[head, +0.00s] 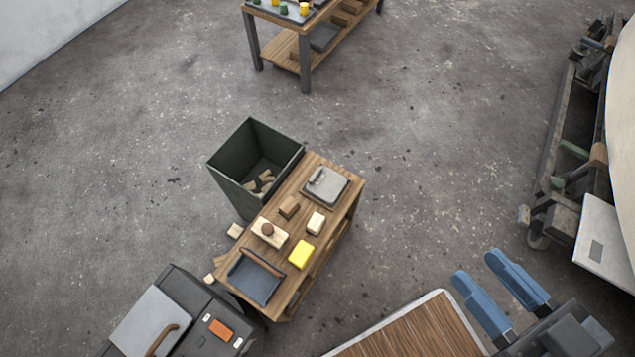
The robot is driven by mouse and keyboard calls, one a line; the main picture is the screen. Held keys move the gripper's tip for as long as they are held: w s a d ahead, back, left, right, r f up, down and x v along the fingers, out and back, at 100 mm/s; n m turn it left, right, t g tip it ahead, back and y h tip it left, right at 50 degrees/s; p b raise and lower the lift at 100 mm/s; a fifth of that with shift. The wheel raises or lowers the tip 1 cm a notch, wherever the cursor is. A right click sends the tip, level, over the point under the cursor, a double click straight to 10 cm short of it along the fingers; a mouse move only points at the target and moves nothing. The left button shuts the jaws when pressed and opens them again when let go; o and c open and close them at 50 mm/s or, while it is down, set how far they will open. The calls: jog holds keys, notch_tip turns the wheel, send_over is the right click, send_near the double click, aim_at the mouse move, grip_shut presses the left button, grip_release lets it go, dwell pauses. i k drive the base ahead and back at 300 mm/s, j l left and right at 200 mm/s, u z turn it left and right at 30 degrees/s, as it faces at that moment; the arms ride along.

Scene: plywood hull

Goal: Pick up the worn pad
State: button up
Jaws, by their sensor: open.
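Three small blocks lie on the wooden bench (318,170): a brown one (289,207), a cream one (316,223) and a bright yellow one (301,254). I cannot tell for sure which of these is the worn pad; wear is too small to see. My gripper (477,267), with two blue fingers, is at the lower right. Its fingers are apart with nothing between them. It is well to the right of the bench and touches none of the blocks.
The bench also holds a cream board with a brown knob (269,233), a blue-grey tray (256,279) and a grey lidded item (325,186). A dark green bin (232,184) with scraps stands behind left. A dark cart (190,330) is front left.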

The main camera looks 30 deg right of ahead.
aim_at(325, 184)
jog(key=i+l+u, duration=0.25)
jog(key=u, duration=0.25)
jog(key=i+l+u, duration=0.15)
jog(key=l+u, duration=0.3)
jog(key=l, duration=0.1)
